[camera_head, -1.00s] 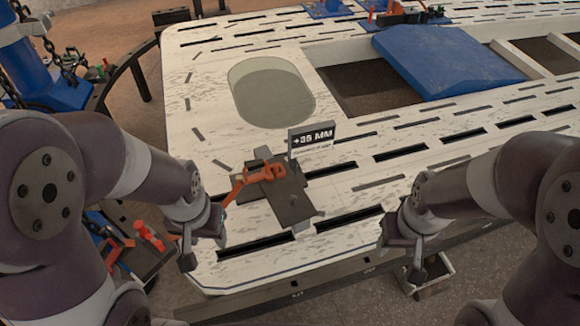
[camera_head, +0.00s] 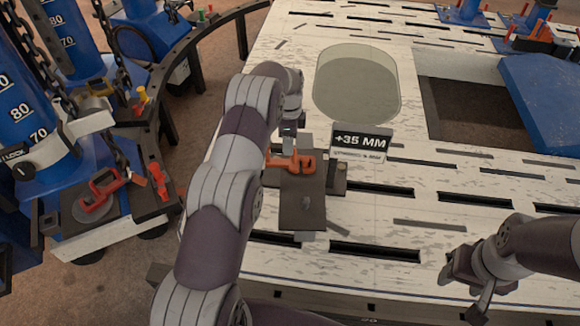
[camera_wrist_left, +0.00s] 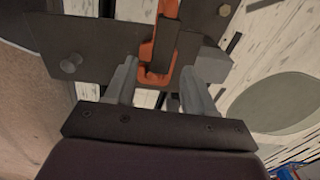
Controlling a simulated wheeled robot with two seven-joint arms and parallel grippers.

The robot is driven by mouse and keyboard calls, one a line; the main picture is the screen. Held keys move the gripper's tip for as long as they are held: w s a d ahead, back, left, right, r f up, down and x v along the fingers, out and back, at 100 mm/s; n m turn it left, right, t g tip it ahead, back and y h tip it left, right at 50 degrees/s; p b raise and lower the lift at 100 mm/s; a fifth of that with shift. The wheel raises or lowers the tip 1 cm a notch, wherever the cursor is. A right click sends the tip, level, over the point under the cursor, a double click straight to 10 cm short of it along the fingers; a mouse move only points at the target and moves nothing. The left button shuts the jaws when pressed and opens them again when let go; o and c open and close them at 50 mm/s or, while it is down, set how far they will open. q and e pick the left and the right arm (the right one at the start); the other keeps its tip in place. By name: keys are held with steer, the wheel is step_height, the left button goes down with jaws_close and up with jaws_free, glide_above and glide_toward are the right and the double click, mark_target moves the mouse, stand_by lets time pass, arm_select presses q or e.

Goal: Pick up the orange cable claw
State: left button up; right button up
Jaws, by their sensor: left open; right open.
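The orange cable claw (camera_head: 290,163) lies on a dark plate (camera_head: 300,207) on the white bench, beside the "+35 MM" sign. In the left wrist view the orange claw (camera_wrist_left: 158,58) shows between the two fingers of my left gripper (camera_wrist_left: 160,78), which is open. In the head view my left gripper (camera_head: 291,135) is at the far side of the claw, partly hidden by my own wrist. I cannot tell whether the fingers touch the claw. My right gripper (camera_head: 470,285) is open and empty over the bench's near right part.
The "+35 MM" sign (camera_head: 360,142) stands just right of the claw. The bench (camera_head: 440,170) has slots and an oval window (camera_head: 357,85). A blue panel (camera_head: 545,100) lies at the right. A stand with another red-orange claw (camera_head: 98,190) is at the left.

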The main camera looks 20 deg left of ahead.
mark_target(289, 162)
arm_select(q)
step_height(289, 162, down, 6)
steer(key=shift+s+f, duration=0.1)
steer(key=shift+f, duration=0.4)
jaws_close()
steer(key=shift+r, duration=0.1)
steer(key=shift+r, duration=0.15)
steer(key=shift+r, duration=0.35)
steer(key=r, duration=0.3)
steer(key=shift+s+d+r, duration=0.15)
steer(key=shift+d+r, duration=0.1)
steer(key=shift+r, duration=0.15)
steer(key=s+d+r+p, duration=0.1)
steer(key=s+d+r, duration=0.5)
steer(key=s+d, duration=0.1)
steer(key=shift+s+d, duration=0.2)
steer(key=shift+s, duration=0.3)
steer(key=shift+r, duration=0.1)
